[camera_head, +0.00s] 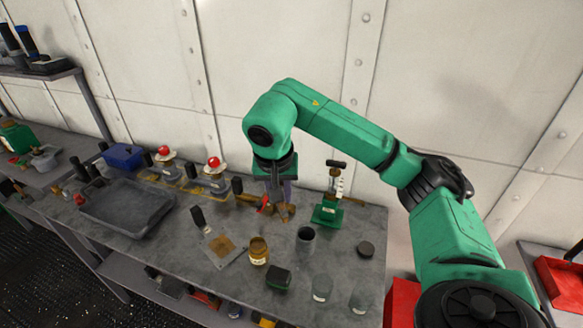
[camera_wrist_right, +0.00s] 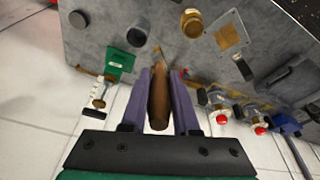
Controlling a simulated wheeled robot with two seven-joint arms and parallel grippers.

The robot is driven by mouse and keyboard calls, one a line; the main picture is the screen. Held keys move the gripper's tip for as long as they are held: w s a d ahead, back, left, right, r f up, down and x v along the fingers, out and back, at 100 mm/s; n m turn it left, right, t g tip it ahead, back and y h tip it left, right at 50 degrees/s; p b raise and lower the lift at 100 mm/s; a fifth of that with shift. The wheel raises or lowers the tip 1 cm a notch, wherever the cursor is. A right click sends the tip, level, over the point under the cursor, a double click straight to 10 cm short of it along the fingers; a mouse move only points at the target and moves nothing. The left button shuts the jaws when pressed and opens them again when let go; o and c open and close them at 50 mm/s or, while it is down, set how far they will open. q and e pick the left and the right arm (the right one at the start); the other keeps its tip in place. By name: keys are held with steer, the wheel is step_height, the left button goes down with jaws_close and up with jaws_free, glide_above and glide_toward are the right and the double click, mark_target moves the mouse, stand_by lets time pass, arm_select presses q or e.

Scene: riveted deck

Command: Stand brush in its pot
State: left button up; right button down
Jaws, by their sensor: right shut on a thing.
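My right gripper (camera_head: 277,197) is over the back middle of the bench and shut on the brush. In the right wrist view, the brown wooden brush (camera_wrist_right: 158,100) sits between the two purple fingers of the gripper (camera_wrist_right: 160,85). Part of the brush (camera_head: 287,212) shows below the fingers in the head view. A dark grey open cup (camera_head: 305,236), seemingly the pot, stands upright on the bench, in front and to the right of the gripper. The cup also shows in the right wrist view (camera_wrist_right: 137,37). The brush is apart from it. My left gripper is not in view.
A green stand (camera_head: 328,214) is right of the gripper. An amber jar (camera_head: 259,251), a dark green block (camera_head: 279,278), glass tumblers (camera_head: 322,287) and a dark round disc (camera_head: 365,249) surround the cup. A grey tray (camera_head: 127,207) lies left. Red-topped fixtures (camera_head: 214,164) stand behind.

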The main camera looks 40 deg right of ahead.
steer(key=d+m+g+y+p, duration=0.2)
steer(key=d+m, duration=0.7)
arm_select(q)
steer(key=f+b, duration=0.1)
steer(key=b, duration=0.3)
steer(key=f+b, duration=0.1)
steer(key=b, duration=0.1)
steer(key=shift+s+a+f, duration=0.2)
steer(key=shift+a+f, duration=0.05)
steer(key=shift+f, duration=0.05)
arm_select(e)
step_height(320, 180, down, 6)
steer(key=shift+a+f, duration=0.15)
steer(key=shift+a, duration=0.2)
steer(key=shift+w+a, duration=0.1)
steer(key=shift+w, duration=0.05)
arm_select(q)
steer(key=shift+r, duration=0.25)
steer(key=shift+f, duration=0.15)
